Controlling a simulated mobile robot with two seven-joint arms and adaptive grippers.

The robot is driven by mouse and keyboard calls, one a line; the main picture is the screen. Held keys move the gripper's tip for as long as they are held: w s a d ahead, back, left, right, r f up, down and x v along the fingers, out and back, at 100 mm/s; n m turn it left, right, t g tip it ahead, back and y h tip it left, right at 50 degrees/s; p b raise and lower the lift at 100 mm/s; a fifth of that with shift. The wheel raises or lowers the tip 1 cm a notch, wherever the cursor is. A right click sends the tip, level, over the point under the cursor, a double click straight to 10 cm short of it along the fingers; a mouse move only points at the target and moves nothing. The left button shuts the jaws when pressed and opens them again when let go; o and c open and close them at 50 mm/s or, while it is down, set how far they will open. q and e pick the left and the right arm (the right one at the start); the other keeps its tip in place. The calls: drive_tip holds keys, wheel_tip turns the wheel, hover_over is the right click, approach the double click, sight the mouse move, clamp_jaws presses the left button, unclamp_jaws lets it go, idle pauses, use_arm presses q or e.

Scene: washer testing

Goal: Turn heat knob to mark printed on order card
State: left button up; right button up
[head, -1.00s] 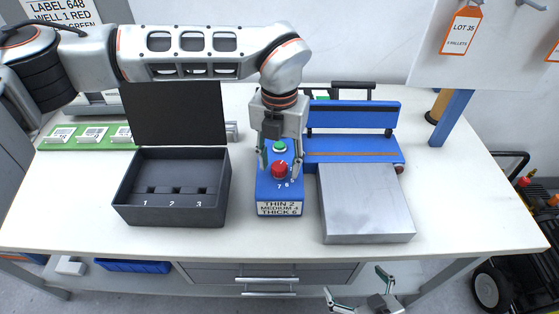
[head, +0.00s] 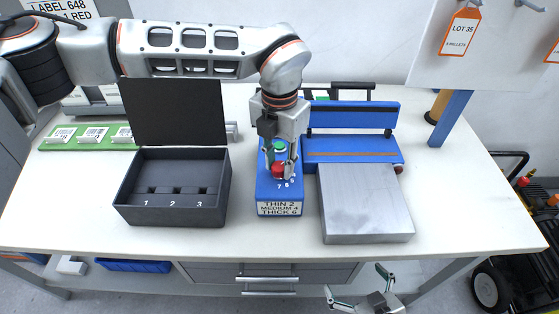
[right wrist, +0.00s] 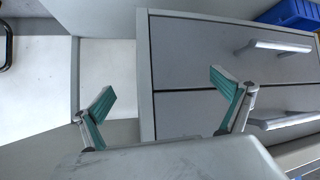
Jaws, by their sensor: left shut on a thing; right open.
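The red heat knob (head: 278,171) sits on the blue control box, with numbers including 7, 6 and 5 printed around its front. My left gripper (head: 280,163) points down and is shut on the knob, with a finger on either side. The fingers partly hide the knob and its dial, and its pointer cannot be made out. A label (head: 279,208) on the box front reads THIN 2, MEDIUM 4, THICK 6. My right gripper (head: 356,281) is open and empty below the table's front edge; it also shows in the right wrist view (right wrist: 164,88).
A green button (head: 279,147) is behind the knob. A blue sealer with a metal plate (head: 366,203) stands right of the box. A dark open-lidded case (head: 170,212) with numbered wells stands left. An orange LOT 35 tag (head: 460,32) hangs upper right. Drawers (right wrist: 190,60) face my right gripper.

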use_arm(q)
drive_tip(key=m, duration=0.3)
drive_tip(key=shift+r+m, duration=0.15)
drive_tip(key=shift+m, duration=0.25)
drive_tip(key=m, duration=0.3)
drive_tip(key=shift+m+p, duration=0.3)
drive_tip(key=shift+p, duration=0.1)
drive_tip(key=m, duration=0.3)
drive_tip(key=shift+m, duration=0.4)
drive_tip(key=m+p, duration=0.1)
drive_tip(key=m, duration=0.2)
drive_tip(key=shift+m, duration=0.3)
drive_tip(key=m+p, duration=0.1)
drive_tip(key=m, duration=0.5)
drive_tip(key=m+p, duration=0.1)
drive_tip(key=m, duration=0.5)
drive_tip(key=o, duration=1.1)
